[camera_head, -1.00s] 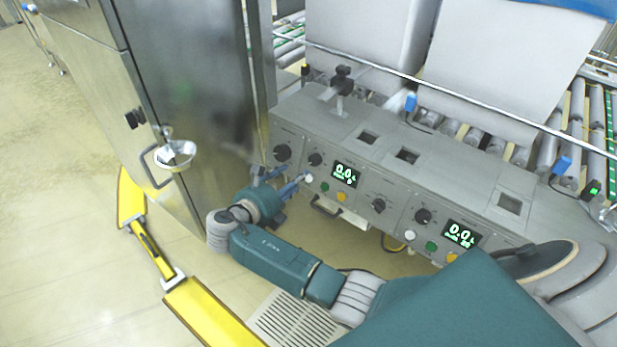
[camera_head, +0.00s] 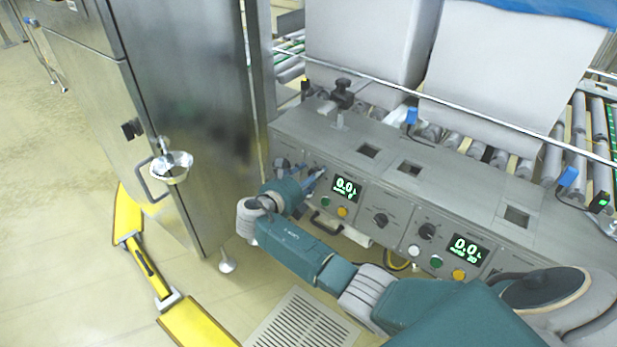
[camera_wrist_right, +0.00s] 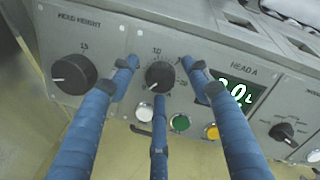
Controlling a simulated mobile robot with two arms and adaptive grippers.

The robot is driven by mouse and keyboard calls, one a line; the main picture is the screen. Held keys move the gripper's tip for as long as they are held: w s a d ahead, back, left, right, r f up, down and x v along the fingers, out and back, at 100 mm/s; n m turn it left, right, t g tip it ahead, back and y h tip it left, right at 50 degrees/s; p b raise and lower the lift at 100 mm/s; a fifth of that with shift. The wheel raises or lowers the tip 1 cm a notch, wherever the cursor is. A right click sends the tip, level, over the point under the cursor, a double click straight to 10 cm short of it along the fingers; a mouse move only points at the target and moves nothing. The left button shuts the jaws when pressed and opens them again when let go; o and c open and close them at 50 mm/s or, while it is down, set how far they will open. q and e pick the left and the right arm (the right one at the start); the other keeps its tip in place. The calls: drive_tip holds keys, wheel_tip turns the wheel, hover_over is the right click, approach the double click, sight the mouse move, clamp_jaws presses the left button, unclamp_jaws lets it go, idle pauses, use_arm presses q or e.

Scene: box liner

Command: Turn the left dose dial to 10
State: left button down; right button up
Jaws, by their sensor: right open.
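The left dose dial (camera_wrist_right: 160,77) is a round black knob on the grey panel under the label HEAD A, with a 10 printed above it. Its pale pointer mark seems to face lower left. My right gripper (camera_head: 314,179) is at the panel beside the left display (camera_head: 346,188), and it hides most of the dial in the head view. In the right wrist view my right gripper (camera_wrist_right: 160,74) has its blue fingers spread around the dial, left, right and below. Whether they touch it cannot be told. The left display (camera_wrist_right: 236,93) reads about 0.0. My left gripper is out of view.
A head height knob (camera_wrist_right: 75,74) sits left of the dial. White, green (camera_wrist_right: 180,122) and orange (camera_wrist_right: 212,132) buttons lie below it. Another knob (camera_head: 380,220) and the right dose dial (camera_head: 427,231) are further right. A steel cabinet (camera_head: 190,100) stands close at left.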

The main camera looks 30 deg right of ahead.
drive_tip(key=c, duration=1.2)
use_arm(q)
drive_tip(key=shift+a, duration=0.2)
use_arm(e)
drive_tip(key=shift+o, duration=0.2)
drive_tip(key=shift+r, duration=0.1)
